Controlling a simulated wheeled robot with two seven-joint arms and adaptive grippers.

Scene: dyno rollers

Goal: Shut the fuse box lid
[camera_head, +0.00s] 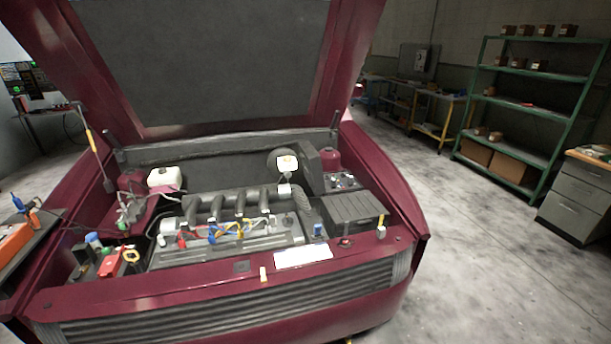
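A maroon car stands with its hood raised and its engine bay open. At the right rear of the bay, a dark box with small light parts inside (342,182) looks like the fuse box. A dark upright panel (307,168) at its left side looks like its lid, standing open; the hinge is too small to make out. A larger black ribbed box (352,208) lies in front of it, with its top closed. Neither of my grippers shows in the head view.
The raised hood (210,55) overhangs the bay. The front grille (235,310) edges the near side. An engine with pipes (235,215) fills the middle, and a red-covered part (110,265) sits at left. A green shelf (530,110) stands far right; the floor right of the car is clear.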

